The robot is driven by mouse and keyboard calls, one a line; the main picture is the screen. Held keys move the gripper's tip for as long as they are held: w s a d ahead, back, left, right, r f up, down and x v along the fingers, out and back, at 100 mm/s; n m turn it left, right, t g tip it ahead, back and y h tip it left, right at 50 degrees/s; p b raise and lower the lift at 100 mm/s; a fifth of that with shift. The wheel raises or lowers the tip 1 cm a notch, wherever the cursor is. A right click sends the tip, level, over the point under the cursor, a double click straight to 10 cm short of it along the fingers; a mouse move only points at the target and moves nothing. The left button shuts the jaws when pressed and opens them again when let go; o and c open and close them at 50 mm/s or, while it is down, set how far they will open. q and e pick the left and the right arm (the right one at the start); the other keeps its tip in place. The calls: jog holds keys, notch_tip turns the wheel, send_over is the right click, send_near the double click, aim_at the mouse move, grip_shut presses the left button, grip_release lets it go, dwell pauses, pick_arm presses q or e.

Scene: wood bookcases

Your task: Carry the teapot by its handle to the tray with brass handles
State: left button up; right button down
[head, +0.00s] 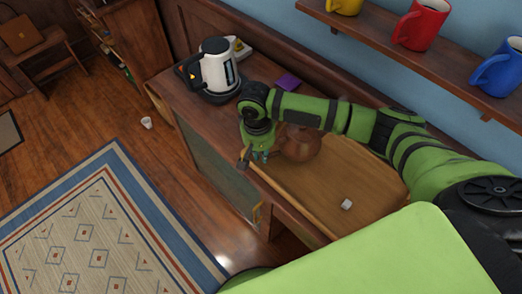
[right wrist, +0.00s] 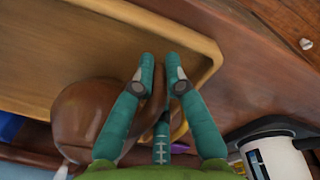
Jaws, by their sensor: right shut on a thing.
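The brown teapot (head: 301,146) is at or over the far part of the wooden tray (head: 352,178) on the cabinet top. I cannot tell whether it touches the tray. My right gripper (head: 258,157) is at the teapot's left side. In the right wrist view my right gripper (right wrist: 160,76) is shut on the teapot's handle, which shows between the teal fingers. The round brown body of the teapot (right wrist: 82,118) lies left of them, partly hidden by a finger. The tray (right wrist: 110,62) with its raised rim also shows there. My left gripper is not in view.
A white and black kettle (head: 219,69) and a purple item (head: 288,82) stand beyond the tray. A small white cube (head: 346,204) lies on the tray. A shelf (head: 400,43) with yellow, red and blue mugs hangs above.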

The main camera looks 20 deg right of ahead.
jog(key=shift+f, duration=0.1)
jog(key=c, duration=1.3)
grip_release()
jog(key=r, duration=0.4)
jog(key=r+b, duration=0.1)
jog(key=r, duration=0.3)
jog(key=r+b, duration=0.1)
jog(key=r, duration=0.3)
jog(key=shift+a+r, duration=0.15)
jog(key=shift+a, duration=0.25)
